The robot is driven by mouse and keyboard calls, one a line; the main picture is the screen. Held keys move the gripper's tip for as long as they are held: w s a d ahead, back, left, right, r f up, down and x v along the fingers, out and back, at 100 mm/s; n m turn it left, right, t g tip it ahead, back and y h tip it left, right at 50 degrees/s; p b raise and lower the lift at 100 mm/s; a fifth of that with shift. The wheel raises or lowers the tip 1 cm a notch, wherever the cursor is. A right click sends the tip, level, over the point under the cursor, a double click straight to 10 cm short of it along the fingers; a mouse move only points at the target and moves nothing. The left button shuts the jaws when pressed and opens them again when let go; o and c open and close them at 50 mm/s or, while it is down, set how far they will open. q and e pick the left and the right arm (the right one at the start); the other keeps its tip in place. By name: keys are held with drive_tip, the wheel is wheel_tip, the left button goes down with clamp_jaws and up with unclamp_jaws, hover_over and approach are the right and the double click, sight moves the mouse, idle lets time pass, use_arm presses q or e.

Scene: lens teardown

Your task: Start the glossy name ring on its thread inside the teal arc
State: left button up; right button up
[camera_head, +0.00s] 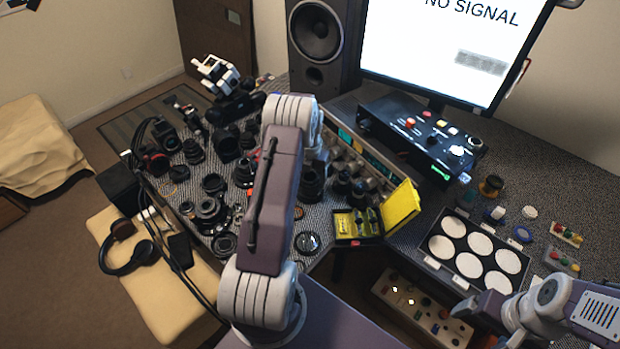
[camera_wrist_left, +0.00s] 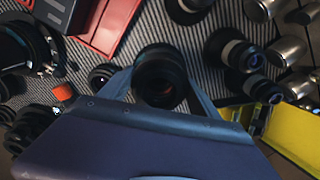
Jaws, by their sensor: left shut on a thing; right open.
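My left gripper (camera_wrist_left: 160,92) has its two fingers on either side of a round black lens part (camera_wrist_left: 160,72) with dark glass in its middle. It is shut on a black part there; I cannot tell the ring's edge from the lens body. In the head view my left gripper (camera_head: 318,163) points down over the patterned mat, partly hidden by my own arm, with a dark lens barrel (camera_head: 312,184) just below it. I cannot make out a teal arc. My right gripper (camera_head: 487,312) is open and empty at the lower right, near the white-disc tray.
Several black lenses (camera_head: 210,208) crowd the mat left of my left arm. A yellow open case (camera_head: 400,205) stands to the right. A tray of white discs (camera_head: 434,246) lies on the right desk. A speaker (camera_head: 318,40) and a black control box (camera_head: 400,128) stand behind.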

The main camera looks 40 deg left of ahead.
use_arm(q)
drive_tip(key=o, duration=1.4)
drive_tip(key=shift+o, duration=0.2)
wheel_tip(320, 180, up, 9)
drive_tip(key=shift+r, duration=0.1)
